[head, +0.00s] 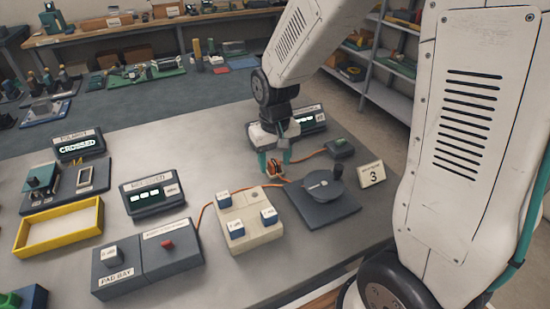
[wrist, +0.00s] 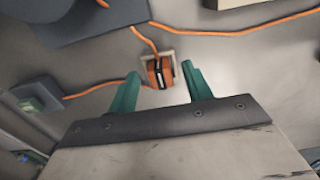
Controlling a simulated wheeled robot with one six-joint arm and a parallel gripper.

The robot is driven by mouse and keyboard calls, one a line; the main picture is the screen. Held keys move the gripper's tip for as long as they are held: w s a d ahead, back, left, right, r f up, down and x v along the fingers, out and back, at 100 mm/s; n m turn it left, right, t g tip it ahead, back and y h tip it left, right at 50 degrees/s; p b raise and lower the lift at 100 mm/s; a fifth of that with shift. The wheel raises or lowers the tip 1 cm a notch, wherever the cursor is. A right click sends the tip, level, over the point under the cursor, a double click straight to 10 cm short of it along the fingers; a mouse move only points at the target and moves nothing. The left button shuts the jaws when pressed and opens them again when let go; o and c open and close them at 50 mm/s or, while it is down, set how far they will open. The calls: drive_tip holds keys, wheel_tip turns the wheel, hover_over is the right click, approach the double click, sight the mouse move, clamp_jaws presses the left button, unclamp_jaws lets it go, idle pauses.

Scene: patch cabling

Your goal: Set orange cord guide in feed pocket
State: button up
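The orange cord guide (head: 275,169) is a small orange block with a dark band, with orange cord running from it. In the wrist view the guide (wrist: 159,74) sits at a small pale square piece (wrist: 174,58); I cannot tell whether that is the feed pocket or whether the guide is seated in it. My gripper (head: 275,160) is low over the table at the guide. In the wrist view its teal fingers (wrist: 160,70) are open, one on each side of the guide, with visible gaps. The fingers partly hide the guide in the head view.
A dark base with a round disc (head: 325,187) stands close to the right of the guide. A cream block with blue-topped keys (head: 250,225) is in front. A small green-topped box (head: 340,148) is behind right. The orange cord lies between them. A yellow tray (head: 58,225) is left.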

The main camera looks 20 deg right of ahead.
wheel_tip(320, 180, up, 8)
drive_tip(key=shift+f, duration=0.1)
idle(0.5)
idle(0.4)
drive_tip(key=shift+s+f, duration=0.1)
drive_tip(key=shift+s, duration=0.3)
drive_tip(key=s+d+r, duration=0.1)
drive_tip(key=s+r, duration=0.2)
drive_tip(key=s, duration=0.4)
drive_tip(key=s+d+r+t, duration=0.1)
drive_tip(key=s+r, duration=0.2)
drive_tip(key=s, duration=0.4)
drive_tip(key=s+d+r, duration=0.1)
drive_tip(key=s+r, duration=0.2)
drive_tip(key=s, duration=0.3)
drive_tip(key=shift+s+r, duration=0.2)
drive_tip(key=shift+s, duration=0.2)
